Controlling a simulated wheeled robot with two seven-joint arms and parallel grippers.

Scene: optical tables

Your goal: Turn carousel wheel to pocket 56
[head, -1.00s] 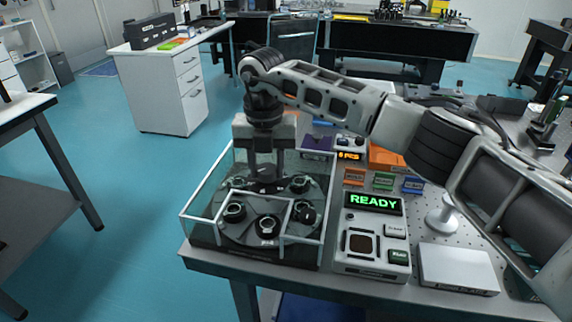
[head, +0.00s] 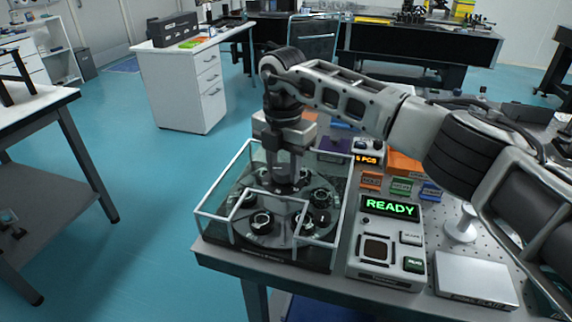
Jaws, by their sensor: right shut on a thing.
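The carousel wheel (head: 240,208) is a grey disc inside a clear-walled case (head: 216,243) at the front edge of the table. Several dark round pockets with pale rims sit around it, one of them at the front (head: 261,222). Any pocket numbers are too small to read. My right gripper (head: 282,186) reaches down into the case from above, at the wheel's middle. It is shut on the wheel's hub, which the gripper mostly hides. My left gripper is not in view.
A control box (head: 388,275) with a green READY display (head: 390,208) stands right of the case. Orange, green and blue small blocks (head: 401,187) sit behind the control box. Open floor lies to the left.

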